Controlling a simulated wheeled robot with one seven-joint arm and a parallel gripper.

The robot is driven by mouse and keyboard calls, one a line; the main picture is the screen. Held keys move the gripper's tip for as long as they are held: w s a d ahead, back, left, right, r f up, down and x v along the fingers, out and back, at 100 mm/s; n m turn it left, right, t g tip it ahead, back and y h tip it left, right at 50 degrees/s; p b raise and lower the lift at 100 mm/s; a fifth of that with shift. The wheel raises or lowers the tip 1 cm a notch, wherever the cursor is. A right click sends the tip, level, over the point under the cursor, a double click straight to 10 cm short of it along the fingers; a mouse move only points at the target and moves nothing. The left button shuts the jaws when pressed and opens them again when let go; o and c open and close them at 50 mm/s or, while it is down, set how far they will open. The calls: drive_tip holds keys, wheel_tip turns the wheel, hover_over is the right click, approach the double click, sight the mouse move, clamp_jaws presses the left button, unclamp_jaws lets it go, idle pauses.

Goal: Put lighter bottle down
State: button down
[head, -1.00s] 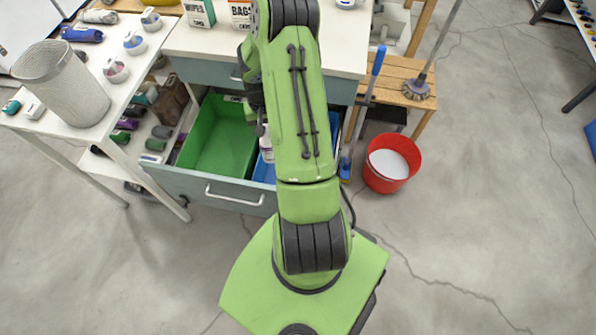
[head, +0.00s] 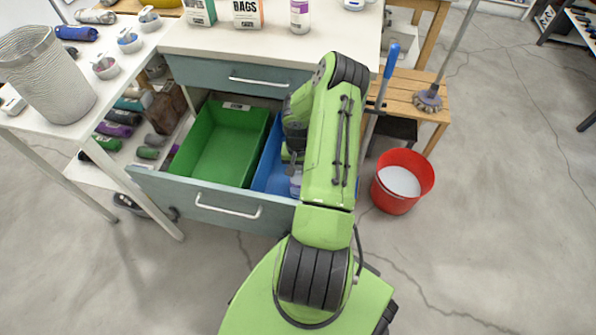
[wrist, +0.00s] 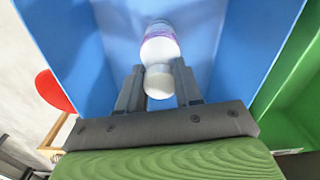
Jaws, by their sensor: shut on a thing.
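My gripper (wrist: 159,70) is shut on a white bottle with a purple label (wrist: 160,45), with a finger on each side of its white end. The bottle is inside or just over the blue bin (wrist: 225,50) in the open drawer; I cannot tell whether it touches the bin's floor. In the head view my arm hides most of the blue bin (head: 262,178) and most of the gripper, and only a little of the held bottle (head: 296,182) shows. A second white bottle with a purple label (head: 299,17) stands upright on the worktop.
A green bin (head: 218,150) sits left of the blue one in the open drawer (head: 160,190). A red bucket (head: 418,190) stands on the floor to the right, near a wooden bench (head: 400,92). A white side table with a bin (head: 45,75) stands left.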

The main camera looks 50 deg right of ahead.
drive_tip(key=shift+f, duration=0.1)
drive_tip(key=c, duration=0.8)
unclamp_jaws()
drive_tip(key=shift+f, duration=0.1)
drive_tip(key=shift+o, duration=0.2)
